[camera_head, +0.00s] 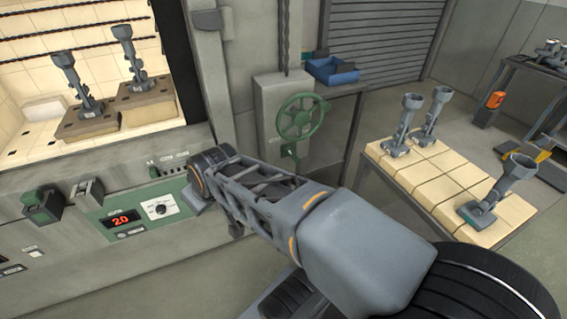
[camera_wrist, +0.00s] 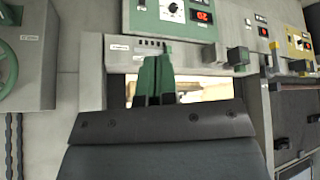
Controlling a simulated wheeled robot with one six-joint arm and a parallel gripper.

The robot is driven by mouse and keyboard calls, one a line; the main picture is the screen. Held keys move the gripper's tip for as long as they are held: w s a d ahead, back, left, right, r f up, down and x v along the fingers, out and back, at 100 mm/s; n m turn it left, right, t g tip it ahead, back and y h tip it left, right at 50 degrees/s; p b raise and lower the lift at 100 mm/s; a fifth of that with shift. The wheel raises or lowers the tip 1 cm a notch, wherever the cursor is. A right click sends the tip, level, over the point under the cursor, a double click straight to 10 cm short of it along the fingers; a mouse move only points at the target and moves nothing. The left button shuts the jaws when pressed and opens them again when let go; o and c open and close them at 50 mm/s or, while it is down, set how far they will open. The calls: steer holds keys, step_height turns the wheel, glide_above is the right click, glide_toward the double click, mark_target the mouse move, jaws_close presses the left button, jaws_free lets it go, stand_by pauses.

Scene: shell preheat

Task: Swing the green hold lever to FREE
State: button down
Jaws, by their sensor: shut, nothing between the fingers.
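The green hold lever appears to be the small green handle (camera_head: 154,172) on the grey oven front, beside a row of small dark marks and above the green control panel. In the wrist view a green piece just beyond my fingertips, at the right end of those marks, may be the same lever; the fingers partly cover it. Its lettering is too small to read, so I cannot tell its setting. My gripper (camera_wrist: 156,62) is shut and empty, with its fingers together pointing at the oven front. I cannot tell whether they touch the lever.
The green control panel (camera_head: 130,219) shows 20. A green handwheel (camera_head: 301,117) is on a grey box to the right. The oven opening holds two grey castings on brown blocks. A tiled table (camera_head: 440,172) carries several castings at the right.

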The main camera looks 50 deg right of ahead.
steer(key=w+d+f+n+t+h+b, duration=0.5)
steer(key=w+d+f+t+h+b, duration=0.2)
steer(key=w+d+f+b, duration=0.95)
steer(key=s+d+f+n+g+h+b, duration=0.1)
steer(key=d+f+n+g+h+b, duration=0.2)
steer(key=d+f+h+b, duration=0.4)
steer(key=d+f+h, duration=0.6)
steer(key=d+f, duration=0.3)
steer(key=shift+s+d+f, duration=0.2)
steer(key=shift+d+f, duration=0.15)
steer(key=shift+f, duration=0.05)
